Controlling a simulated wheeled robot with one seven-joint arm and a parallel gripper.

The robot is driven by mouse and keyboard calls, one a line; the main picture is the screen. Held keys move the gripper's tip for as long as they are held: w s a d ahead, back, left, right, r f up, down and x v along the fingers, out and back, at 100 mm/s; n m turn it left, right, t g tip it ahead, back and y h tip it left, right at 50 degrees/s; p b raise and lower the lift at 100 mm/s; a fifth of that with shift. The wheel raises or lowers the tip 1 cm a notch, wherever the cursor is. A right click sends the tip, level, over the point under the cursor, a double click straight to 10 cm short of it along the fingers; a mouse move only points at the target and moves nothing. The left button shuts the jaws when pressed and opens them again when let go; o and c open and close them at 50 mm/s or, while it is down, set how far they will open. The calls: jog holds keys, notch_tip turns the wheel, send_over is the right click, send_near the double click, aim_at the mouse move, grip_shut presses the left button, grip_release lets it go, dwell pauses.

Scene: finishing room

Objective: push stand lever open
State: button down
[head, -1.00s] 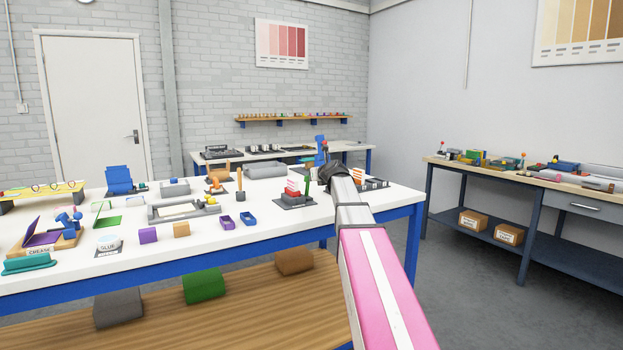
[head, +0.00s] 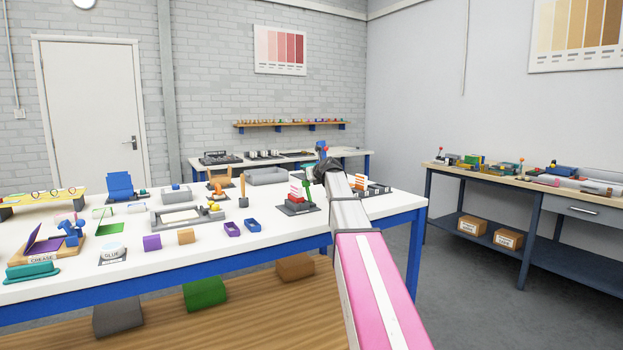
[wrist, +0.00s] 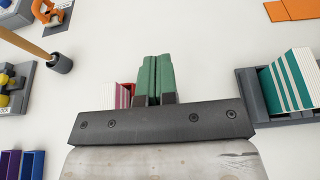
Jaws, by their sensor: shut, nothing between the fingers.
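A small stand (head: 297,208) with a dark base and a red and white stack stands near the right end of the white table. In the wrist view its striped stack (wrist: 122,96) shows just left of my fingers, partly hidden by my gripper. A red part (wrist: 132,88) shows between stack and fingers; I cannot tell whether it is the lever. My gripper (head: 309,198) points down at the stand's right side, its green fingers shut and empty. They also fill the middle of the wrist view (wrist: 155,62). Whether they touch the stand cannot be told.
A dark holder with a striped booklet (wrist: 289,82) stands to the right. A wooden-handled tool in a cup (wrist: 58,63) stands to the left. Purple (head: 232,229) and blue (head: 252,225) trays lie left of the stand. The white tabletop (head: 335,226) in front is bare.

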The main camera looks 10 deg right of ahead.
jog(key=shift+x, duration=1.25)
jog(key=shift+w, duration=0.1)
